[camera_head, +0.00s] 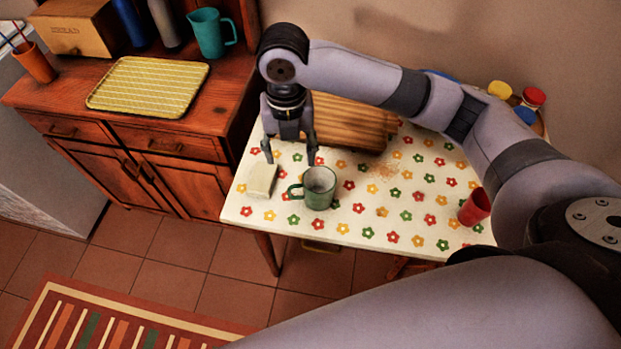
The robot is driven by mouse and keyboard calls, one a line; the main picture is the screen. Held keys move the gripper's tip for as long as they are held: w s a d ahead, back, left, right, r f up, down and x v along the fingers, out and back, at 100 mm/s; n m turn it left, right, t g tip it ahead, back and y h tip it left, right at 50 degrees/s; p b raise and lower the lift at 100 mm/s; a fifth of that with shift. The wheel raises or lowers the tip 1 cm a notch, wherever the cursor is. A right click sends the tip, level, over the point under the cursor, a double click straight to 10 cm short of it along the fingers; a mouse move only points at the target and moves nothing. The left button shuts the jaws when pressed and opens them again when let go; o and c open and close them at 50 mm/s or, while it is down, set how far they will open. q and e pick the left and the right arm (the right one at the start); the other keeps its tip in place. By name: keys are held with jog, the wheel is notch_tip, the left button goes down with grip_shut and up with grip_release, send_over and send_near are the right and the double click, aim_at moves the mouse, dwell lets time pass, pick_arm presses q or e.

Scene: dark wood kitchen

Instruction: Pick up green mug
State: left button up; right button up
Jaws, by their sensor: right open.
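The green mug (319,189) stands upright on the flowered tablecloth near the table's front edge, its handle pointing left. My right gripper (290,158) points down just behind the mug and to its left. Its two fingers are spread apart with nothing between them. The right fingertip is close to the mug's back rim; I cannot tell whether it touches. My left gripper is not in view.
A pale block (262,180) lies just left of the mug. A wooden bread board or box (350,122) is behind the gripper. Colored-lid jars (532,97) are at the back right.

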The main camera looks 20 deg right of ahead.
aim_at(295, 186)
jog(key=f, duration=1)
jog(key=shift+d+f+p, duration=0.2)
jog(key=shift+p, duration=0.1)
jog(key=shift+f, duration=0.5)
notch_tip(295, 186, down, 5)
jog(key=shift+f, duration=0.2)
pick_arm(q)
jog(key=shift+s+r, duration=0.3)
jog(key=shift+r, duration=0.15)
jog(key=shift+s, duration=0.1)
pick_arm(e)
grip_shut()
